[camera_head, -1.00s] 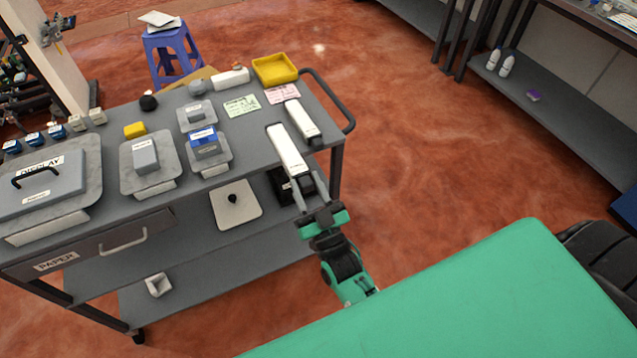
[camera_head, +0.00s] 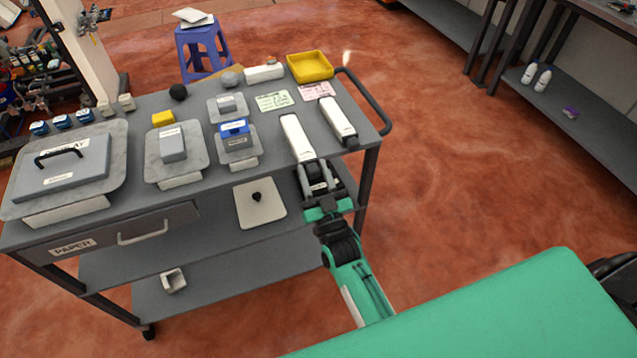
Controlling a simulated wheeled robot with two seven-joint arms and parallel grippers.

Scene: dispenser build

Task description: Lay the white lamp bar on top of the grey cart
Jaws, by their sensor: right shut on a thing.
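The white lamp bar (camera_head: 297,137) lies lengthwise over the right part of the grey cart's top (camera_head: 268,122), its near end at the front edge. My right gripper (camera_head: 313,168) comes in from the front and is shut on that near end. I cannot tell whether the bar touches the top or is slightly above it. A second white bar with dark sides (camera_head: 338,121) lies just to its right, apart from it. My left gripper is not in view.
A yellow tray (camera_head: 310,67) and a black handle rail (camera_head: 372,98) are at the cart's right end. Grey blocks on plates, a blue-topped block (camera_head: 235,128) and paper cards (camera_head: 273,101) stand left and behind. A blue stool (camera_head: 203,50) stands beyond.

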